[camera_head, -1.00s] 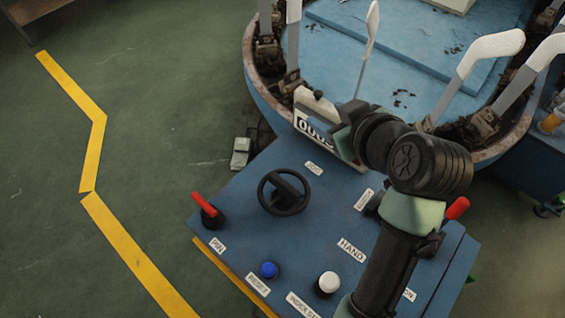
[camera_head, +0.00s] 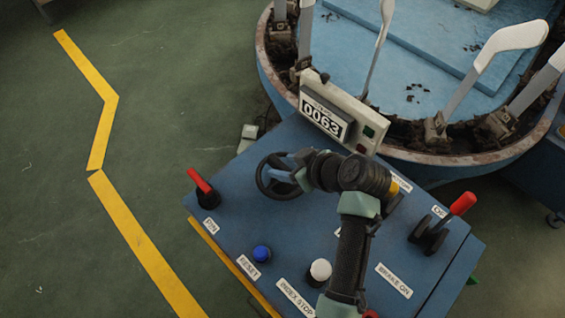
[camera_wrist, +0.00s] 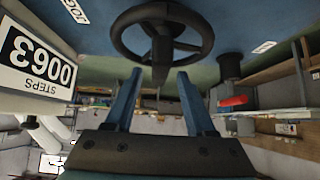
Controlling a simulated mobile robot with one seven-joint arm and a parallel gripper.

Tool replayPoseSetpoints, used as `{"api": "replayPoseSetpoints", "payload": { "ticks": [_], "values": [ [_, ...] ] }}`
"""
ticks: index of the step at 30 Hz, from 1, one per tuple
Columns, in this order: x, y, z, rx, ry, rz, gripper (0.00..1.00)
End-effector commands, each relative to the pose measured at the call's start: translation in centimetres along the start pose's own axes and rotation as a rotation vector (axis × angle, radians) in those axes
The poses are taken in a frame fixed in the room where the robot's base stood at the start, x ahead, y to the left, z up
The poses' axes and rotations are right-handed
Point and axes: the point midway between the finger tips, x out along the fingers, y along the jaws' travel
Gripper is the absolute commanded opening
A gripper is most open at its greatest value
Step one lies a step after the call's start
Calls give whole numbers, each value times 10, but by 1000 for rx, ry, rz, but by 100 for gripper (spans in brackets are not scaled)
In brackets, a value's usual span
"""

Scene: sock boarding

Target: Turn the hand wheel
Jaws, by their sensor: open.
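The black hand wheel (camera_head: 262,178) stands on the blue control panel (camera_head: 225,220), left of the counter box. In the wrist view the wheel (camera_wrist: 204,38) shows its full rim, with a knob or handle pointing toward my gripper. My gripper (camera_head: 276,170) is at the wheel's right side in the head view and hides part of its rim. In the wrist view the two blue fingers (camera_wrist: 160,78) are apart, with the wheel's handle (camera_wrist: 160,72) showing between and beyond their tips. I cannot tell whether they touch it.
A counter box (camera_head: 345,110) reading 0063 stands behind the wheel. Red levers (camera_head: 200,181) (camera_head: 462,204) stand at both sides of the panel. A blue button (camera_head: 261,254) and a white button (camera_head: 320,270) are at the front. The round machine (camera_head: 420,160) with white sock forms is behind.

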Motion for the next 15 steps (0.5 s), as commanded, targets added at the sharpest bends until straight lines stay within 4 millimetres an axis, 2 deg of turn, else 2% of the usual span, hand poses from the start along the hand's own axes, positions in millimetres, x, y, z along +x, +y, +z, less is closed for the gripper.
{"api": "replayPoseSetpoints", "payload": {
  "ticks": [5, 14, 15],
  "values": [
    [15, 0, 0, 0, -1, 0, 55],
    [17, 0, 0, 0, 0, 1, 55],
    [17, 0, 0, 0, 0, 1, 50]
  ]
}}
